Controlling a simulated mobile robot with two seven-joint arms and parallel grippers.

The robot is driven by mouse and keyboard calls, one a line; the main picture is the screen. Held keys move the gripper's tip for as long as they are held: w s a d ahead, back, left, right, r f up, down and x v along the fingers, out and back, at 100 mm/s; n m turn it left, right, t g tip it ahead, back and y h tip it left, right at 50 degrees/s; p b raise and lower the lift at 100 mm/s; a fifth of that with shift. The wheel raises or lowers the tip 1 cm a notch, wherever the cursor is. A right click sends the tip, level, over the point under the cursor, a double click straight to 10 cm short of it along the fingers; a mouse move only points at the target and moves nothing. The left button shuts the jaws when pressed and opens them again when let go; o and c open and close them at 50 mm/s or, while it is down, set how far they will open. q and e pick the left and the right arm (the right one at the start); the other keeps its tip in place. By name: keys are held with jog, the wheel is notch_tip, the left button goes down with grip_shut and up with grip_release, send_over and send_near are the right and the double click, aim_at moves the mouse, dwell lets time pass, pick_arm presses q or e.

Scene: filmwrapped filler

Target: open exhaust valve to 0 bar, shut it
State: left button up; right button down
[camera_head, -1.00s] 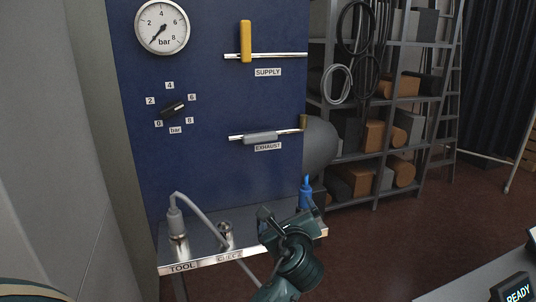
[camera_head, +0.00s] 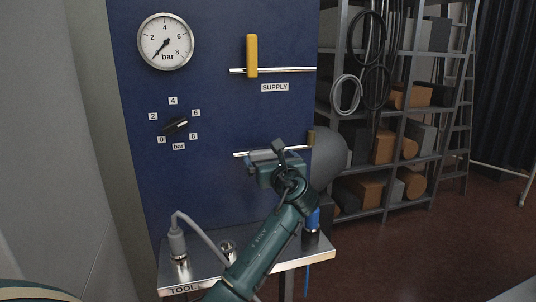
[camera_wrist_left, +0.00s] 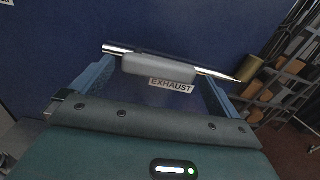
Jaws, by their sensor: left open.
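The exhaust valve's grey handle (camera_wrist_left: 158,68) lies along its silver pipe (camera_wrist_left: 210,72) in the left wrist view, above the EXHAUST label (camera_wrist_left: 171,86). The gauge (camera_head: 166,42) needle points to the lower left, near the zero end. My right gripper is not in view.
The yellow supply handle (camera_head: 252,56) stands upright across its pipe. A black regulator knob (camera_head: 175,126) sits at left. Below, a metal shelf (camera_head: 290,261) holds a grey hose tool (camera_head: 177,243) and a blue tool (camera_head: 312,220). A grey tank (camera_head: 331,157) is right of the panel.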

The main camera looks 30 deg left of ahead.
aim_at(266, 154)
pick_arm(q)
jog(key=shift+x, duration=1)
jog(key=shift+w+a, duration=0.15)
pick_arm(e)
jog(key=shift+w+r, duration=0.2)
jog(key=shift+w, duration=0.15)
pick_arm(q)
jog(key=shift+c, duration=0.6)
jog(key=c, duration=1)
jog(key=shift+o, duration=0.2)
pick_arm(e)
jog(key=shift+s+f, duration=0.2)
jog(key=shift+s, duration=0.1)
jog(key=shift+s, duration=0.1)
